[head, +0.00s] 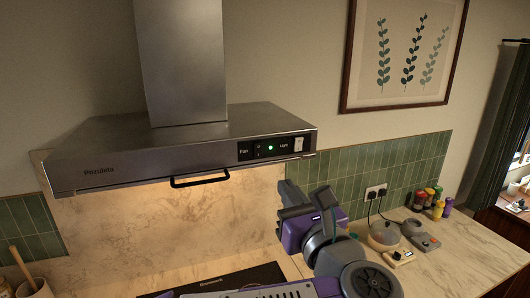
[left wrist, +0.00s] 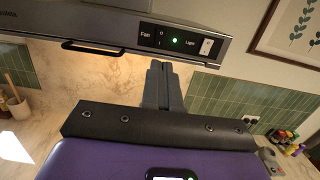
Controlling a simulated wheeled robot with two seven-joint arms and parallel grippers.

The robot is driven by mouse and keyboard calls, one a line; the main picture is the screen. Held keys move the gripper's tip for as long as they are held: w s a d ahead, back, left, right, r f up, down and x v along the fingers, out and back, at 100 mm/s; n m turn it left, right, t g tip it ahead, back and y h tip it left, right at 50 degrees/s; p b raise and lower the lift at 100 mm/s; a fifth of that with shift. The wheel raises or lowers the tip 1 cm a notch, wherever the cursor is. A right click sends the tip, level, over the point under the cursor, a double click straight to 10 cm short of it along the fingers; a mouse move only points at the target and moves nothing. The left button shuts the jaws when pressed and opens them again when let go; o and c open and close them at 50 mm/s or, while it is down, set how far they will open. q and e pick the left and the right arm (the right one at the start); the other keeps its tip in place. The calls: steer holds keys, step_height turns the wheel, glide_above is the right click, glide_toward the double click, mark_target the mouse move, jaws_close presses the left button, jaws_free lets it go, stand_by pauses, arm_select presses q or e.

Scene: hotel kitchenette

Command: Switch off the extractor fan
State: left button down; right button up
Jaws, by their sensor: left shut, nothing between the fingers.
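The steel extractor hood (head: 190,150) hangs on the wall above the hob. Its black control panel (head: 276,147) is at the right end of the front edge, marked "Fan" and "Light"; it also shows in the left wrist view (left wrist: 178,41). The dark fan switch (left wrist: 161,38) is next to the "Fan" label. A green lamp (head: 270,148) glows beside it. The white light switch (head: 298,145) is at the panel's right. My left gripper (head: 289,188) is shut and empty, below the panel and apart from it. Its closed fingers (left wrist: 158,68) point up towards the panel. My right gripper is not in view.
A black handle bar (head: 200,180) juts from the hood's lower front edge. Below are a dark hob (head: 235,279) and, on the counter to the right, a small glass-lidded cooker (head: 384,235) and several jars (head: 428,198). The space just before the panel is clear.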

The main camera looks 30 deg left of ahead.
mark_target(258, 144)
arm_select(q)
steer(key=p+x, duration=0.5)
steer(key=x, duration=0.8)
steer(key=shift+w+r, duration=0.1)
steer(key=shift+w, duration=0.2)
steer(key=shift+w+a, duration=0.3)
steer(key=shift+w, duration=0.05)
steer(key=shift+a+b, duration=0.25)
steer(key=shift+b, duration=0.8)
steer(key=shift+r+h, duration=0.3)
steer(key=shift+r, duration=0.1)
steer(key=shift+g, duration=0.3)
